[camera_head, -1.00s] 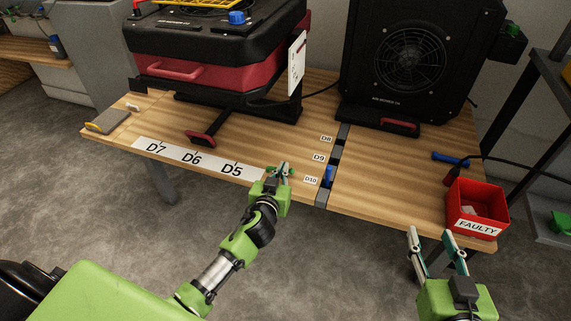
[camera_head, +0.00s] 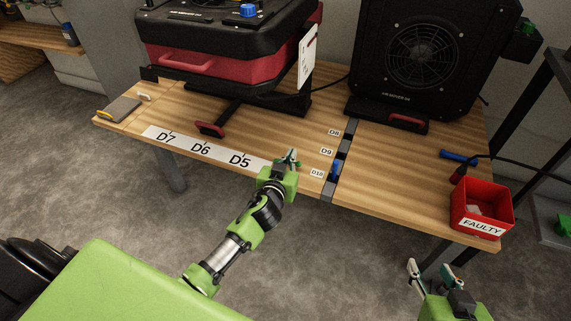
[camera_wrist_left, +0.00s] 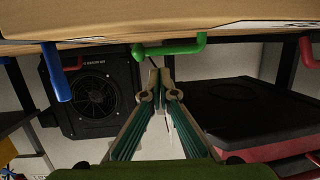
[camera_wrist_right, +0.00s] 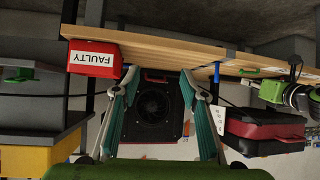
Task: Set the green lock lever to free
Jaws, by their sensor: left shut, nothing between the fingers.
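The green lock lever (camera_wrist_left: 170,48) shows in the left wrist view as a bent green handle at the table edge, its rounded end just left of my fingertips. In the head view my left gripper mostly hides it; a small green bit shows beside the fingertips. My left gripper (camera_wrist_left: 155,76) is shut and empty, with its tips close to the lever; I cannot tell whether they touch. It also shows in the head view (camera_head: 291,157) at the table's front edge. My right gripper (camera_wrist_right: 160,74) is open and empty, low in front of the table in the head view (camera_head: 430,268).
A blue lever (camera_head: 336,170) stands right of the green one, by the D10 label (camera_head: 317,173). A red FAULTY bin (camera_head: 482,208) sits at the right corner. A black-and-red case (camera_head: 225,60) and a black fan unit (camera_head: 420,65) stand behind.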

